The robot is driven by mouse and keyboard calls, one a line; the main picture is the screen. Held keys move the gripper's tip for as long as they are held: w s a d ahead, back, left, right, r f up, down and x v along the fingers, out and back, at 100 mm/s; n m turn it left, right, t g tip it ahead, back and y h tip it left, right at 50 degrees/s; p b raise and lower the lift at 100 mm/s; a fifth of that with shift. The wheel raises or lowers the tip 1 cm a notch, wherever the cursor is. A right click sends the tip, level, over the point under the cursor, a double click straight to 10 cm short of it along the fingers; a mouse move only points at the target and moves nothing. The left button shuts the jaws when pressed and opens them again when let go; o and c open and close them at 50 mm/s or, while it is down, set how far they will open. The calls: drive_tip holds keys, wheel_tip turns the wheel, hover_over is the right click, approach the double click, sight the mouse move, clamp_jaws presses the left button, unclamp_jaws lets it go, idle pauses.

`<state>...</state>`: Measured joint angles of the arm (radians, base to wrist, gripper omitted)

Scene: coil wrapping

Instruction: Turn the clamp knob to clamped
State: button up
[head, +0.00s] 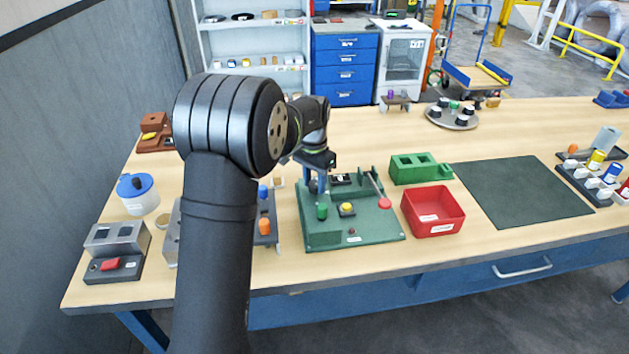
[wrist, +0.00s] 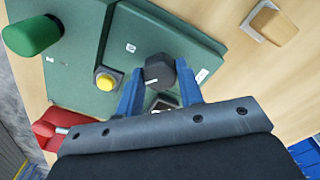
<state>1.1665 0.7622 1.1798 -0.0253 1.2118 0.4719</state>
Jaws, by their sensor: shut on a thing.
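The clamp knob (wrist: 159,72) is a dark grey, many-sided knob on the green fixture (wrist: 85,85). In the wrist view my gripper (wrist: 161,82) has its two blue fingers shut on the knob's sides. A pale mark shows on the knob's face; its turn position cannot be read. In the head view the green fixture (head: 375,228) stands at the middle of the table, and my gripper (head: 315,184) is down at its back left corner. The knob is hidden there by the gripper. The small white labels on the fixture are too small to read.
The fixture carries a green cylinder (head: 322,212), a yellow button (head: 347,208) and a red-tipped lever (head: 384,203). A red bin (head: 433,217) and a green block (head: 415,175) stand to its right. A dark mat (head: 520,190) lies bare farther right.

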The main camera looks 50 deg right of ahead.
sight(313, 184)
drive_tip(key=n, duration=0.4)
drive_tip(key=shift+n, duration=1.8)
drive_tip(key=o, duration=1)
wheel_tip(313, 184, up, 17)
drive_tip(key=shift+w+a+r, duration=0.15)
drive_tip(key=shift+w+r, duration=0.05)
drive_tip(key=shift+f, duration=0.1)
